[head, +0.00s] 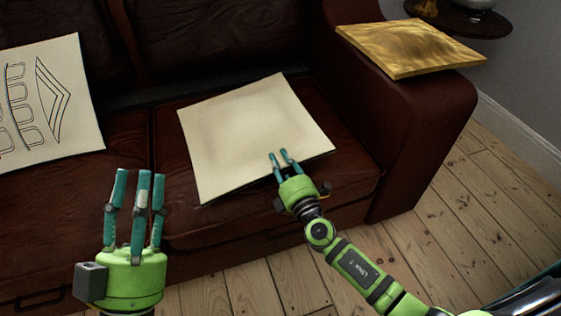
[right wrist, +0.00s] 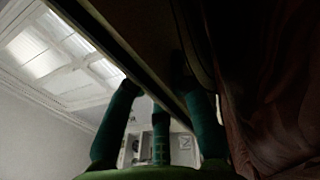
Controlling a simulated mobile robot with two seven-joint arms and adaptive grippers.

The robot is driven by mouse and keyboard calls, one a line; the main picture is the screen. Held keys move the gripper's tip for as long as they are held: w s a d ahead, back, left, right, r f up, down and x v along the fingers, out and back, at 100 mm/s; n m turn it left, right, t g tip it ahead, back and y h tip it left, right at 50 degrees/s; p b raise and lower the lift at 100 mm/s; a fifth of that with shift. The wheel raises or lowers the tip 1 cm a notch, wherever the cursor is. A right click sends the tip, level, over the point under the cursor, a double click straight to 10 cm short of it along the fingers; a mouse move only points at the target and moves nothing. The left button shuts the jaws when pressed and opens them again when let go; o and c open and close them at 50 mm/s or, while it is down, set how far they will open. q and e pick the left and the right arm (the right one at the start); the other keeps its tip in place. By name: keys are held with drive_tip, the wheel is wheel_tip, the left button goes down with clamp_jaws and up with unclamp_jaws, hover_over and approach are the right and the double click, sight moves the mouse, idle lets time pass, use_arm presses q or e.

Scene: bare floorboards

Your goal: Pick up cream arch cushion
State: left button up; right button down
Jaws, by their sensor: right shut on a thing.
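A plain cream square cushion (head: 245,125) lies on the right seat of the brown leather sofa, its front corner at the seat's front edge. No pattern shows on its upper face. A second cream cushion (head: 45,100), with dark line drawings of arches and nested angles, leans at the far left of the sofa. My right gripper (head: 278,154) is shut on the plain cushion's front edge. In the right wrist view the fingers sit along a dark, shaded flat edge. My left gripper (head: 138,174) is open and empty, in front of the sofa, apart from both cushions.
A shiny gold cushion (head: 410,46) lies on the sofa's right arm. Behind it is a dark round side table (head: 470,22) with small objects. The sofa (head: 405,120) bounds the space ahead. Bare floorboards (head: 470,200) are clear at the right.

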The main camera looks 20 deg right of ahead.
sight(308, 149)
drive_tip(key=shift+r+p, duration=0.45)
drive_tip(key=shift+r, duration=0.45)
use_arm(q)
drive_tip(key=w+a+f+n+g+y+p, duration=0.15)
drive_tip(key=w+f+g+y, duration=0.3)
drive_tip(key=f, duration=0.55)
use_arm(e)
drive_tip(key=shift+s+d+r, duration=0.5)
drive_tip(key=shift+d+r, duration=0.25)
drive_tip(key=shift+d, duration=0.15)
use_arm(q)
drive_tip(key=s+a+f+n+g+y+p, duration=0.1)
drive_tip(key=s+a+f+g+y, duration=0.2)
drive_tip(key=f+g, duration=0.5)
drive_tip(key=shift+s+a+f, duration=0.65)
drive_tip(key=shift+a+f, duration=0.5)
drive_tip(key=shift+f, duration=1.05)
use_arm(e)
drive_tip(key=s+d+r, duration=0.4)
drive_tip(key=d+r, duration=0.1)
drive_tip(key=d, duration=0.3)
drive_tip(key=shift+s+d+r, duration=0.15)
drive_tip(key=shift+s+r, duration=0.15)
drive_tip(key=shift+s, duration=0.1)
use_arm(q)
drive_tip(key=shift+n, duration=0.25)
